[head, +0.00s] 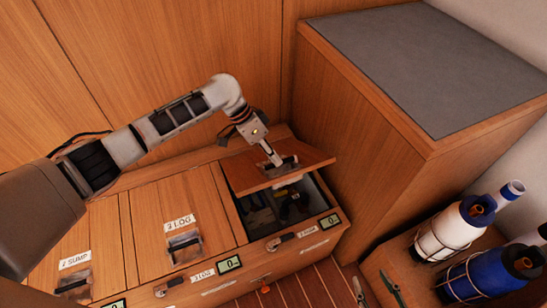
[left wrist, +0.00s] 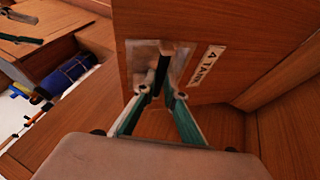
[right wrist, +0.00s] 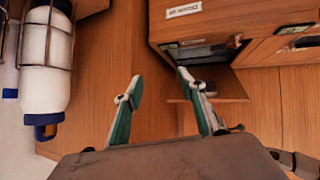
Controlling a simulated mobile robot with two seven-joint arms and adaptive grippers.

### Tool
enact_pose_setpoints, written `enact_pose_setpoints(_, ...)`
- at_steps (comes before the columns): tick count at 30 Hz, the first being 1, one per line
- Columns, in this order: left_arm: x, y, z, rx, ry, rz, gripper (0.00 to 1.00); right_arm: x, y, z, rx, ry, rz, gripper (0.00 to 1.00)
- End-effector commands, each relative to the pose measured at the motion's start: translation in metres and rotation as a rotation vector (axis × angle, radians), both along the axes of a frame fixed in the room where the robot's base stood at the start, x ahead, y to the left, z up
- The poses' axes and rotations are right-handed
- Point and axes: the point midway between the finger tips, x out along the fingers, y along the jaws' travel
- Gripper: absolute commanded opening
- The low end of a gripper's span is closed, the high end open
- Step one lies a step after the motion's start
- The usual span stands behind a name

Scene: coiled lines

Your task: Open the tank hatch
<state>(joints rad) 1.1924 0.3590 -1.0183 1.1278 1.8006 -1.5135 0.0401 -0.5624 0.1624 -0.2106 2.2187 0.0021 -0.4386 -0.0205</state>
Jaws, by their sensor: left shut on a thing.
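The tank hatch (head: 310,157) is a wooden lid, raised and tilted above the far right compartment of the bench in the head view. Its "4 TANK" label (left wrist: 206,66) and metal handle plate (left wrist: 143,56) show in the left wrist view. My left gripper (head: 274,160) is shut on the hatch's handle; its fingertips (left wrist: 165,75) meet there. The compartment (head: 262,219) below is dark, partly uncovered, with unclear items inside. My right gripper (right wrist: 160,76) is open and empty, with wooden surfaces beyond it; it is not in the head view.
The log hatch (head: 165,205) and sump hatch (head: 75,275) lie closed to the left. A tall wooden cabinet (head: 370,150) stands close on the right.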

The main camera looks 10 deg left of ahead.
Motion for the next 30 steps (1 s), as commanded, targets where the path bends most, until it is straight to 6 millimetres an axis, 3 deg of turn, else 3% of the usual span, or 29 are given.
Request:
enact_pose_setpoints(1, 0.008, 0.012, -0.007, 0.021, -0.011, 0.023, 0.0, -0.002, 0.0, -0.003, 0.0, 0.005, 0.0, 0.4)
enact_pose_setpoints(3, 0.008, 0.012, -0.008, 0.021, -0.011, 0.023, 0.0, -0.002, 0.0, -0.004, 0.0, 0.008, -0.001, 0.35)
enact_pose_setpoints(7, 0.008, 0.012, -0.008, 0.021, -0.01, 0.022, 0.0, -0.001, 0.003, -0.006, -0.023, 0.001, 0.022, 0.01)
enact_pose_setpoints(14, 0.008, 0.012, -0.008, 0.021, -0.01, 0.022, 0.0, 0.028, 0.034, 0.003, -0.276, -0.132, 0.269, 0.0)
enact_pose_setpoints(21, 0.008, 0.012, -0.008, 0.021, -0.01, 0.022, 0.0, 0.063, 0.078, 0.015, -0.736, -0.374, 0.643, 0.0)
enact_pose_setpoints(30, 0.008, 0.012, -0.008, 0.021, -0.011, 0.023, 0.0, 0.097, 0.116, 0.025, -1.385, -0.701, 1.04, 0.0)
